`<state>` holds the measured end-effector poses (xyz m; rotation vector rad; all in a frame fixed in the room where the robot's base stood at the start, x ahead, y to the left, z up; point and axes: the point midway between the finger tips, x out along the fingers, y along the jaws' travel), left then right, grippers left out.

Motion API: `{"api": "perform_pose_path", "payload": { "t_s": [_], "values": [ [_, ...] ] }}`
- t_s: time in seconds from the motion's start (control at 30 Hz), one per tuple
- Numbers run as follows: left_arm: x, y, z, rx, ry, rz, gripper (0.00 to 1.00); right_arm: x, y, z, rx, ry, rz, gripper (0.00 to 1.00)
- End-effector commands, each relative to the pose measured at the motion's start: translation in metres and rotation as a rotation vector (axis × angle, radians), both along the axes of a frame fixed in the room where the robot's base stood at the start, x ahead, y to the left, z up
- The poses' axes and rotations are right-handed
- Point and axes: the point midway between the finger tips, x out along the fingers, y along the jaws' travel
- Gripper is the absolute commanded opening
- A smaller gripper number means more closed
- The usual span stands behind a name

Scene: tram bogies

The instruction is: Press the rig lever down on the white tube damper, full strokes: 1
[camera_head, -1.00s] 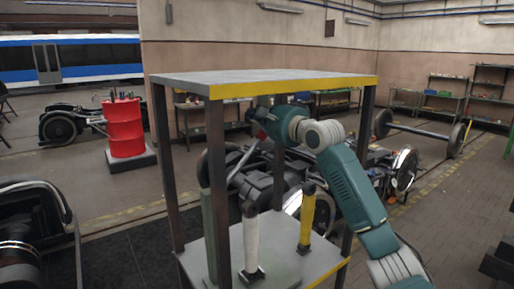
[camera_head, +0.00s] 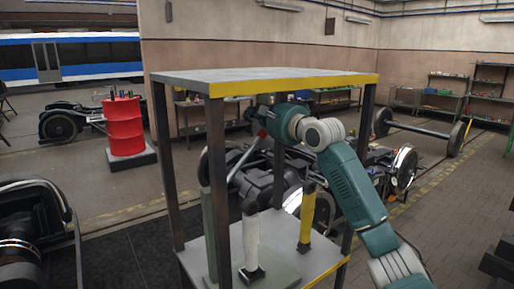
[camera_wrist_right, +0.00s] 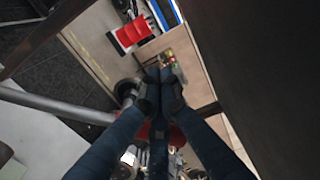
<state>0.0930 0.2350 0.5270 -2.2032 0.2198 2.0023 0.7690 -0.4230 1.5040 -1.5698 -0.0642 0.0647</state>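The white tube damper (camera_head: 251,241) stands upright with a dark top on the plate of the lower shelf. The rig lever (camera_head: 243,160) is a grey bar that slopes up to the right to a red end (camera_head: 262,133). My right gripper (camera_head: 266,119) is at this upper end, under the frame's top; its fingers are hardly visible in the head view. In the right wrist view its dark blue fingers (camera_wrist_right: 160,80) come together at the tips. The lever bar (camera_wrist_right: 65,112) enters from the left, and its red end shows between and behind the fingers; their contact is unclear. My left gripper is not in view.
A rig frame with a grey top and yellow edge (camera_head: 295,87) surrounds the damper with dark posts. A yellow tube (camera_head: 307,220) stands right of the damper, and a grey-green post (camera_head: 208,235) left of it. A red drum (camera_head: 124,127) and bogie parts stand behind.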

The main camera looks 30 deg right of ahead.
Motion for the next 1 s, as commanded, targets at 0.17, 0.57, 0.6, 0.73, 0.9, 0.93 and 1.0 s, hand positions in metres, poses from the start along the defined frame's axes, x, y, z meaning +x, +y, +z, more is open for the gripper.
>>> {"api": "perform_pose_path", "payload": {
  "t_s": [0.17, 0.57, 0.6, 0.73, 0.9, 0.93, 1.0],
  "values": [
    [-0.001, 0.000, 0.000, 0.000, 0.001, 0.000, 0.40, 0.000, -0.001, -0.001, 0.000, 0.000, 0.000, 0.00],
    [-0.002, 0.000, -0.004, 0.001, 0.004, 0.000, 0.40, 0.001, -0.016, -0.013, 0.001, 0.001, 0.000, 0.00],
    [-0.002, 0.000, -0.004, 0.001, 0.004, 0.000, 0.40, 0.001, -0.018, -0.014, 0.000, 0.001, -0.001, 0.00],
    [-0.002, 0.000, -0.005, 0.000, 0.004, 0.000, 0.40, 0.002, -0.024, -0.018, 0.002, 0.001, -0.001, 0.00],
    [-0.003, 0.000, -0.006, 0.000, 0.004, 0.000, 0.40, 0.002, -0.029, -0.022, 0.001, 0.000, -0.001, 0.00],
    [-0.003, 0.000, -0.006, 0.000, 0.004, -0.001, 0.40, 0.002, -0.030, -0.022, 0.000, 0.000, -0.001, 0.00],
    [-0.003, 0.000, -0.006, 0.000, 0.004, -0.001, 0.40, 0.002, -0.031, -0.022, 0.000, 0.000, 0.000, 0.00]
  ]
}}
